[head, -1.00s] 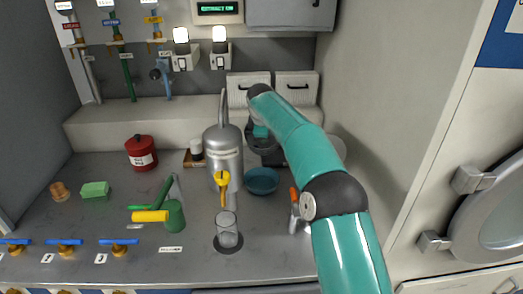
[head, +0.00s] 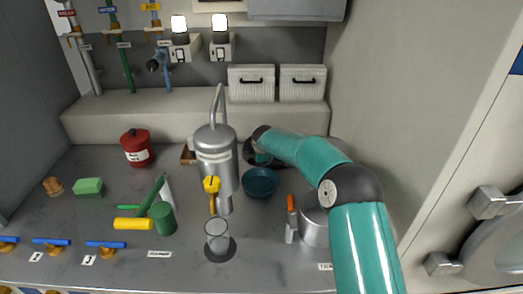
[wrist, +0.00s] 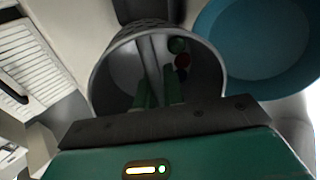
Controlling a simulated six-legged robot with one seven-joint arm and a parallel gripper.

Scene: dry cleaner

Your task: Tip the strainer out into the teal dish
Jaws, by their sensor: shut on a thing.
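The teal dish (head: 261,182) sits on the counter right of the silver tank; it also shows at the upper right of the wrist view (wrist: 268,75). The strainer (wrist: 104,84) is a grey round vessel with a perforated rim, its open mouth facing the wrist camera. A small green thing and a dark red thing show inside it. My gripper (wrist: 158,88) is shut on the strainer; its green fingers overlap the mouth, and the exact grip point is unclear. The strainer is beside the dish in the wrist view. In the head view my arm mostly hides gripper and strainer.
The silver tank (head: 217,158) with a yellow-handled tap stands left of the dish, above a glass (head: 217,234). A metal pot (head: 314,228) and an orange-topped tool (head: 291,220) stand at the right. A red can (head: 136,148) and a green watering can (head: 163,218) are further left.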

